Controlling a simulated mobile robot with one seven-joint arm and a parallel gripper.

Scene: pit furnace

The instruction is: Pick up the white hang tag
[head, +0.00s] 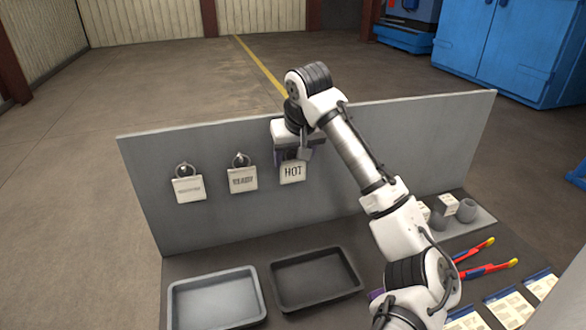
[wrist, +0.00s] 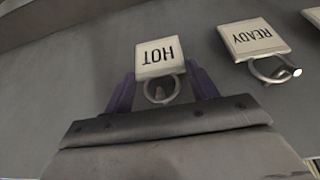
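Three white square hang tags hang by rings on the upright grey panel. The tag lettered HOT (head: 292,173) is the right one; the tag lettered READY (head: 243,179) is the middle one. The left tag (head: 187,188) has lettering too faint to read. My gripper (head: 290,154) is at the HOT tag, from above. In the wrist view, the HOT tag (wrist: 160,58) and its ring lie between the two spread purple fingers of my gripper (wrist: 160,76). The fingertips are close to the tag's side edges; contact is not clear. READY (wrist: 254,38) is to the right.
Red-and-blue handled tools (head: 487,268), small grey pots (head: 467,210) and several cards are at the right. Blue cabinets (head: 507,48) stand behind.

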